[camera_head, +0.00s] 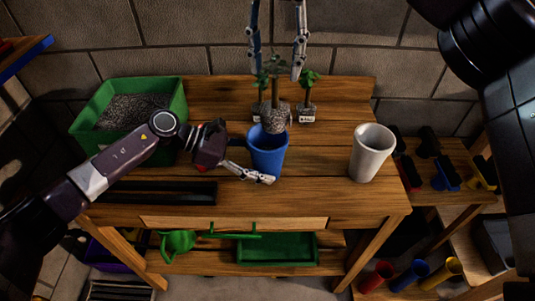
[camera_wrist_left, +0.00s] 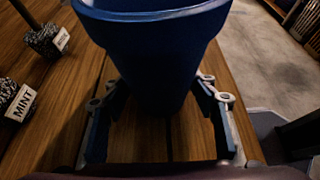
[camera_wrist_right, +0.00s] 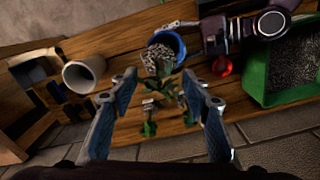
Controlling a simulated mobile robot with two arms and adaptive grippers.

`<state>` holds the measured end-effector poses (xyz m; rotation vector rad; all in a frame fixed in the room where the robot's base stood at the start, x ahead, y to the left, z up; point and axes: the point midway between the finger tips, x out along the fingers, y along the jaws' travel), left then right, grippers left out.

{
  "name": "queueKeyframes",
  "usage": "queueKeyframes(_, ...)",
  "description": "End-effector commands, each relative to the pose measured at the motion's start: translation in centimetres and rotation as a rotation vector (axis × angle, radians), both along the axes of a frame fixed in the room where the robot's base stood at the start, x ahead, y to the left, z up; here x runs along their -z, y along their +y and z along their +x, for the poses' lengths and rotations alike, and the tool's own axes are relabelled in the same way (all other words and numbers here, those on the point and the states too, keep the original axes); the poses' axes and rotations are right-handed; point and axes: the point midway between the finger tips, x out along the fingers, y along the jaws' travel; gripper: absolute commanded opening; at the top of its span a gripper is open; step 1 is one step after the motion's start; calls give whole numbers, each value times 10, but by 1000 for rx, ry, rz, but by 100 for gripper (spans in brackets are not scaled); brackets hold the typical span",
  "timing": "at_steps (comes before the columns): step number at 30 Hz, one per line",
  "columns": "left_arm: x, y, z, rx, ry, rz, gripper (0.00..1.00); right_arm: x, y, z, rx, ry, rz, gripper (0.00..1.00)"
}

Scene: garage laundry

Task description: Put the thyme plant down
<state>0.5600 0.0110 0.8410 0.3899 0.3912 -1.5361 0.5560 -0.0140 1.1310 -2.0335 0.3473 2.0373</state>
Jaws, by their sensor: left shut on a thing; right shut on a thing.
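The blue pot (camera_head: 267,158) stands on the wooden workbench. My left gripper (camera_head: 252,173) is shut around its lower part, with a finger on each side in the left wrist view (camera_wrist_left: 160,110). My right gripper (camera_head: 276,72) comes down from the top and is shut on the thyme plant (camera_head: 277,118). The plant hangs upright, its soil ball at the blue pot's mouth. In the right wrist view the soil ball (camera_wrist_right: 158,62) overlaps the pot's opening (camera_wrist_right: 172,38); how deep it sits is unclear. Its label is not visible.
Two small labelled plants (camera_head: 306,100) stand behind the blue pot; one label reads MINT (camera_wrist_left: 20,103). A white pot (camera_head: 371,154) stands to the right. A green soil-filled tub (camera_head: 92,146) is at the left, a black tray (camera_head: 165,193) near the front edge. Bench between the pots is clear.

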Motion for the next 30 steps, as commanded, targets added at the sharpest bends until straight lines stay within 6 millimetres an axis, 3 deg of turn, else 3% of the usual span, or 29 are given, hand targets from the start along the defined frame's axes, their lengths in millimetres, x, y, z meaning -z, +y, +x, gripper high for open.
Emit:
queueKeyframes(5, 1, 1, 0, -1, 0, 2, 40, -3, 13, 4, 44, -2, -4, 0)
queueKeyframes(15, 1, 0, 0, -1, 0, 1, 40, 51, 14, 4, 52, 0, -5, 0)
queueKeyframes(20, 1, 0, 0, 0, 1, 2, 40, 62, 14, 5, 52, -1, -4, 0)
queueKeyframes(27, 1, 0, 0, 0, 1, 1, 40, 93, 14, 4, 51, -1, -4, 0)
queueKeyframes(30, 1, 0, 0, 0, 1, 1, 40, 95, 14, 5, 52, -3, -2, 0)
